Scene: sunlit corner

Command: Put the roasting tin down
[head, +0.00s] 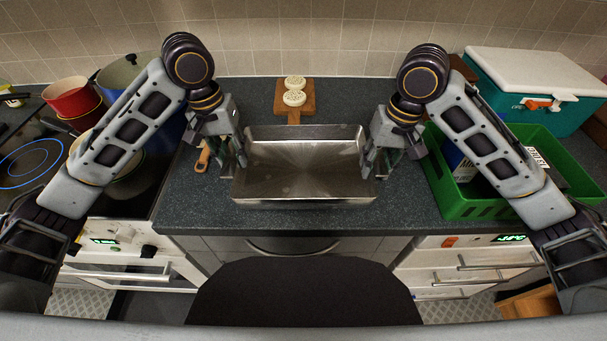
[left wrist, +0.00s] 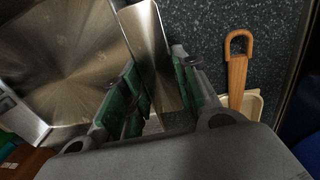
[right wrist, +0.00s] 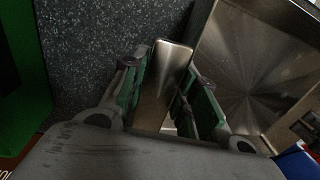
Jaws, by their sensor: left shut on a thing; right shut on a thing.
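The roasting tin (head: 303,170) is a rectangular, shiny metal tin, empty and roughly level over the dark counter. I cannot tell whether its base touches the counter. My left gripper (head: 241,158) is shut on the tin's left side; the tin's side wall (left wrist: 150,50) runs between the green-padded fingers in the left wrist view. My right gripper (head: 369,162) is shut on the right side, with the wall (right wrist: 162,88) between its fingers in the right wrist view. The tin's underside is hidden.
The speckled counter (head: 340,95) is clear behind the tin, except a wooden board (head: 294,115) with two pale round things. A green crate (head: 465,208) stands at right, a teal cooler (head: 535,70) behind it. A wooden-handled tool (head: 203,158) lies at left near the hob and pots (head: 72,97).

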